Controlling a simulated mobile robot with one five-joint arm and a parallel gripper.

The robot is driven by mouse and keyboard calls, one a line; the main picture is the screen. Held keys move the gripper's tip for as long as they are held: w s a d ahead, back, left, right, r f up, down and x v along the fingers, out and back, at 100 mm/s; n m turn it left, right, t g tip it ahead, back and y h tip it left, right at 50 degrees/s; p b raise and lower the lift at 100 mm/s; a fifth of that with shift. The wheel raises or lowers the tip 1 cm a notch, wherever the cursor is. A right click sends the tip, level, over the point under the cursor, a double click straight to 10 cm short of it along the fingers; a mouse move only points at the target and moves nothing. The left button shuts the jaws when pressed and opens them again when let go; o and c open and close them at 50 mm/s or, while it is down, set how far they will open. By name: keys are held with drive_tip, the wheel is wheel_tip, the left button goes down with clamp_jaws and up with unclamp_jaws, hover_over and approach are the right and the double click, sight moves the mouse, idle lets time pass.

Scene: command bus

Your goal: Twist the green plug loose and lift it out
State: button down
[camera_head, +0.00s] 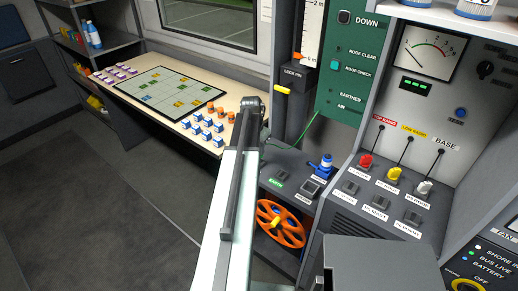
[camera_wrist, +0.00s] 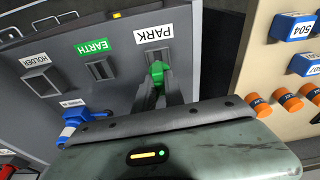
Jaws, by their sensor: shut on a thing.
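The green plug (camera_wrist: 159,72) shows in the wrist view between the fingers of my gripper (camera_wrist: 160,86), which is shut on it. The plug is at the socket labelled PARK (camera_wrist: 155,54); I cannot tell how deep it sits. In the head view my arm hides the plug and the fingertips. A thin green cable (camera_head: 309,129) runs down from the green panel towards the console behind my arm.
Beside PARK are the EARTH socket (camera_wrist: 102,70) and the HOLDER socket (camera_wrist: 38,83). A blue device (camera_wrist: 75,128) stands near them. Orange cylinders (camera_wrist: 288,100) and blue blocks (camera_wrist: 303,62) sit on the desk. An orange reel (camera_head: 281,222) is below.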

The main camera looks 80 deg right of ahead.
drive_tip(key=shift+r+p, duration=1.75)
drive_tip(key=shift+r, duration=0.3)
drive_tip(key=shift+f, duration=0.1)
